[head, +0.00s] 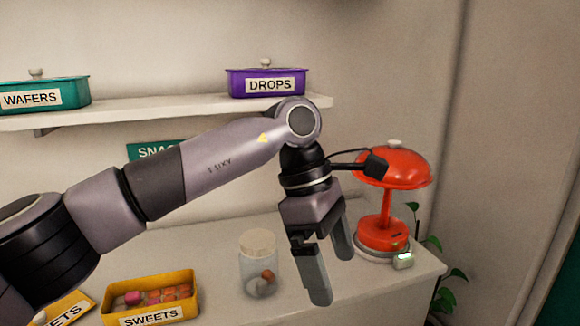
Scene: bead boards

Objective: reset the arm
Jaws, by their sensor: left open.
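My left arm reaches in from the left across the middle of the head view. Its left gripper (330,275) points down, open and empty, over the right part of the white counter (225,240). A glass jar (247,269) with a pale lid and a few small round pieces inside stands just left of the gripper, apart from it. My right gripper is out of view.
A red lamp (392,165) stands right of the gripper. A yellow SWEETS box (192,280) is at front left. Above, a shelf (205,107) holds a purple DROPS box (240,86) and a teal WAFERS box (76,91). A plant (455,285) is at right.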

